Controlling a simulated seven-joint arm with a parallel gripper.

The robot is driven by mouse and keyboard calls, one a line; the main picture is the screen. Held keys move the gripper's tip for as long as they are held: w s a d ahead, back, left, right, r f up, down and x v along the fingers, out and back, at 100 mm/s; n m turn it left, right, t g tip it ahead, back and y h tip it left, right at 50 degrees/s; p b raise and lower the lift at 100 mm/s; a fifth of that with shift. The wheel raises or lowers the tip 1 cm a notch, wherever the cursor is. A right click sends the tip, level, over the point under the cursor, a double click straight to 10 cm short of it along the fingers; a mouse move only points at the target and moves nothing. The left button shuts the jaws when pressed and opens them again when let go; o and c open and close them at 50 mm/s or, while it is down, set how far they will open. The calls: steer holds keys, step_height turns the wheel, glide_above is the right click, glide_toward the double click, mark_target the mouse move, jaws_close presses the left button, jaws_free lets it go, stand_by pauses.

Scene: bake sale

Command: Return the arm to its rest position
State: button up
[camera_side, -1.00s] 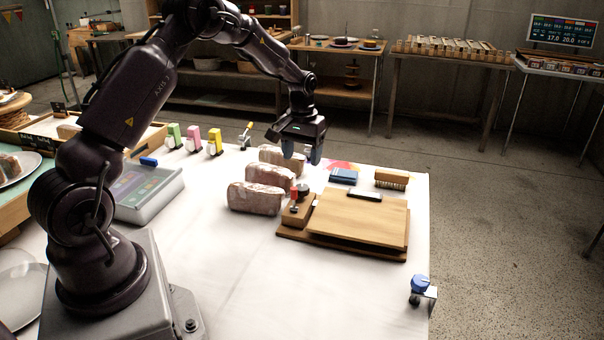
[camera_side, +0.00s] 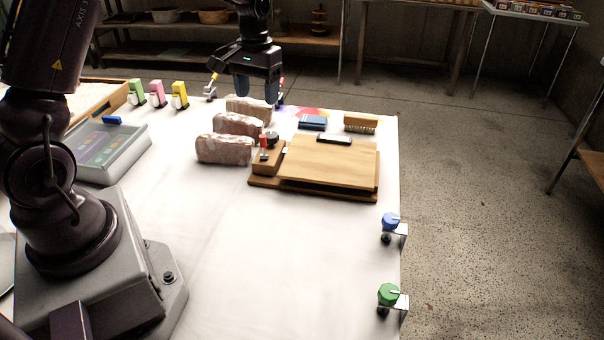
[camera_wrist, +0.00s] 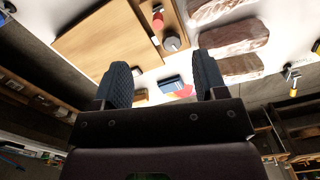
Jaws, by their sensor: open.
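My gripper (camera_side: 258,92) is above the far edge of the white table (camera_side: 270,260), behind the wrapped loaves. In the wrist view my gripper (camera_wrist: 160,85) has its two dark fingers well apart, with nothing between them. It is open and empty. Three wrapped loaves stand in a row: a near one (camera_side: 224,149), a middle one (camera_side: 237,125) and a far one (camera_side: 248,107). The far loaf is nearest to the gripper and partly below it in the side view.
A wooden board (camera_side: 325,162) with a red-handled block (camera_side: 267,158) lies right of the loaves. A blue pad (camera_side: 312,122) and a brush (camera_side: 361,124) lie behind it. Blue (camera_side: 390,221) and green (camera_side: 389,294) knobs line the right edge.

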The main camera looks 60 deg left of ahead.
steer(key=s+d+r+m+t, duration=0.6)
steer(key=s+d+r, duration=0.9)
steer(key=s+d, duration=0.3)
steer(key=shift+s, duration=0.55)
steer(key=shift+a, duration=0.1)
steer(key=n+g, duration=0.6)
steer(key=n, duration=0.1)
glide_above(271, 134)
step_height(271, 134, down, 17)
step_height(271, 134, down, 12)
steer(key=shift+f, duration=0.2)
